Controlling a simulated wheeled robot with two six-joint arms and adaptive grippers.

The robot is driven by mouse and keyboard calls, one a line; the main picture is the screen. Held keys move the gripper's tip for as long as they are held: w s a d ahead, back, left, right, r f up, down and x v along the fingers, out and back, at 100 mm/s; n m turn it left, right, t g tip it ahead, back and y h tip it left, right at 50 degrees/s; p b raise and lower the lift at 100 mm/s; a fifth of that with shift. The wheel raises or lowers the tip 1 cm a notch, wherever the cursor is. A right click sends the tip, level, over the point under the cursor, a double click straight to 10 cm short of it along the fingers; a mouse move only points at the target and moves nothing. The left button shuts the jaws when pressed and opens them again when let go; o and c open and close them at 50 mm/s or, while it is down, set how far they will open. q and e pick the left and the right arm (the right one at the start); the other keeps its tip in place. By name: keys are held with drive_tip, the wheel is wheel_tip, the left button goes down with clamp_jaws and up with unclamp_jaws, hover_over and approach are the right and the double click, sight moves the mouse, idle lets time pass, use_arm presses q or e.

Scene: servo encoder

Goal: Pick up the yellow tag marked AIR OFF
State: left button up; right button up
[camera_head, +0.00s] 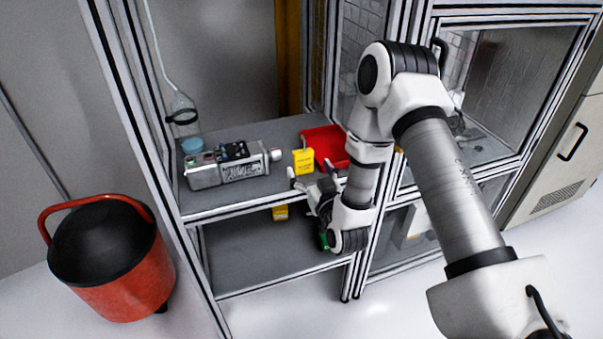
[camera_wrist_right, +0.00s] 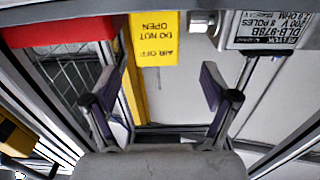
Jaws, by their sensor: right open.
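The yellow tag (camera_head: 303,161) stands on the upper shelf, between the grey motor and the red bin. In the right wrist view the tag (camera_wrist_right: 155,40) appears upside down and reads AIR OFF, DO NOT OPEN. My right gripper (camera_head: 311,176) is at the shelf's front edge, just in front of the tag. In the right wrist view the right gripper (camera_wrist_right: 162,78) has its fingers spread, with nothing between them. The tag lies beyond the fingertips, roughly between them, and looks clear of both. My left gripper is in neither view.
The grey motor (camera_head: 236,169) with a label lies left of the tag. A red bin (camera_head: 323,142) stands close at its right. A blue-topped item (camera_head: 192,146) is at the back left. Frame posts flank the upper shelf (camera_head: 212,207). A red bucket (camera_head: 125,270) stands on the floor.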

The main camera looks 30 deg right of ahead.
sight(305, 160)
drive_tip(key=x, duration=0.5)
drive_tip(key=shift+w+d+f+p, duration=0.3)
drive_tip(key=shift+w+p, duration=0.05)
drive_tip(key=c, duration=1.3)
drive_tip(key=shift+o, duration=0.2)
drive_tip(key=shift+r, duration=0.1)
